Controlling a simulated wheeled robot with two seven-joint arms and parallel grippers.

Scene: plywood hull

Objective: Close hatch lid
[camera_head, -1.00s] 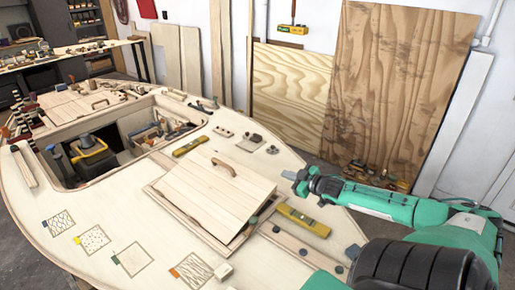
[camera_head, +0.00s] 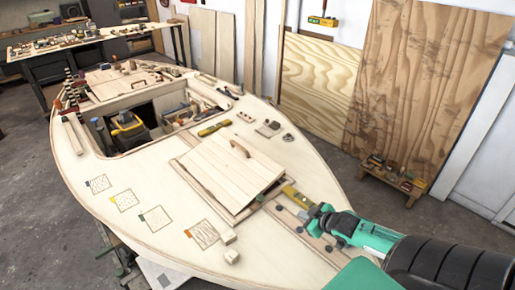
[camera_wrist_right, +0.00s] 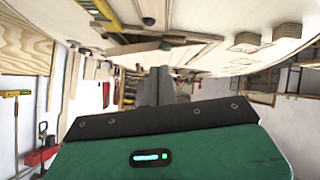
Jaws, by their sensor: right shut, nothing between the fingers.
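The hatch lid (camera_head: 222,160) is a pale planked panel with a curved wooden handle (camera_head: 240,149). It lies over its frame (camera_head: 195,184) on the deck of the plywood hull. Its near right edge sits above the frame, with a dark gap and small items under it. My right gripper (camera_head: 309,213) is shut and empty, low over the deck to the right of the lid, apart from it and beside the yellow level (camera_head: 295,197). Its closed grey fingers (camera_wrist_right: 165,87) show in the right wrist view. My left gripper is not in view.
An open cockpit (camera_head: 100,133) with tools lies beyond the lid. Small wooden blocks (camera_head: 229,237) stand on the near deck. A low wooden stand (camera_head: 392,182) with items is on the floor at right. Several sample patches mark the left deck.

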